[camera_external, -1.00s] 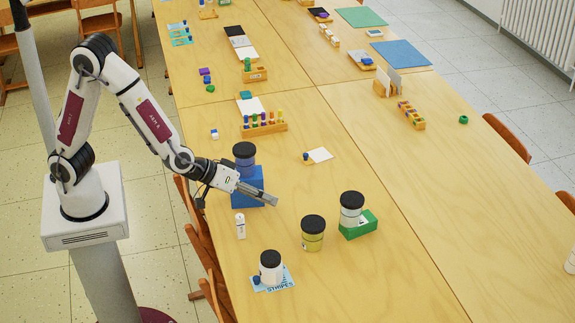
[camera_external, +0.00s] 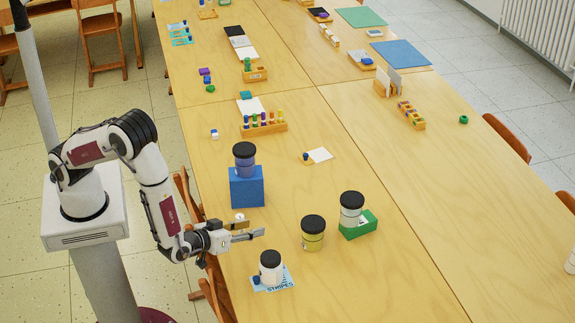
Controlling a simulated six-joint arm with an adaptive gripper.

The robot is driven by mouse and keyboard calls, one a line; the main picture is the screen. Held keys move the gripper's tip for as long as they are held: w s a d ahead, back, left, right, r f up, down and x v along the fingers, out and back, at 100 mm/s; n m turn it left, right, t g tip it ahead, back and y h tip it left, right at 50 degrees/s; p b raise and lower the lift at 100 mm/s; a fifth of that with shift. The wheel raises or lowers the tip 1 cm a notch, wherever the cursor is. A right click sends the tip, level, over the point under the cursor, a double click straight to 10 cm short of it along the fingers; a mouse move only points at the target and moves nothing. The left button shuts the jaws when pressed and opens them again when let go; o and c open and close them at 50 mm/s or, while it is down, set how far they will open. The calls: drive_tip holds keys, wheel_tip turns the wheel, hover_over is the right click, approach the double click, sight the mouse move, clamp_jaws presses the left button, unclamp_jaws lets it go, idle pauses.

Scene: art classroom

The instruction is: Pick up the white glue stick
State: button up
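The white glue stick (camera_external: 239,216) stands near the table's left edge, in front of the blue block. Only its upper end shows clearly, because my gripper hides the lower part. My gripper (camera_external: 256,229) is low over the table, level with the glue stick and pointing right. Its two fingers look apart, one behind the other in the picture, and overlap the glue stick's place. I cannot tell whether either finger touches it.
A blue block (camera_external: 247,190) with a dark-lidded jar (camera_external: 244,160) on top stands just behind. A white jar (camera_external: 270,266) on a "STRIPES" card is in front. A yellow jar (camera_external: 313,234) and a green box (camera_external: 360,225) with a jar stand to the right.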

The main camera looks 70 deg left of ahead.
sight(237, 219)
drive_tip(key=s+y, duration=0.1)
drive_tip(key=s+a+f+t+y, duration=0.1)
drive_tip(key=s, duration=0.1)
drive_tip(key=s+a+f+y, duration=0.1)
drive_tip(key=s, duration=0.1)
drive_tip(key=shift+s+a+f+m+t, duration=0.1)
drive_tip(key=shift+s+a+m+t, duration=0.1)
drive_tip(key=shift+a+m+t, duration=0.1)
drive_tip(key=shift+s+a+t+y, duration=0.2)
drive_tip(key=shift+s+y, duration=0.1)
drive_tip(key=shift+s, duration=0.2)
drive_tip(key=shift+s+a+t+y, duration=0.1)
drive_tip(key=shift+s+t+y, duration=0.15)
drive_tip(key=shift+s, duration=0.2)
drive_tip(key=shift+w+a, duration=0.1)
drive_tip(key=shift+x, duration=1.2)
drive_tip(key=shift+a+x, duration=0.2)
drive_tip(key=shift+x, duration=2.25)
clamp_jaws()
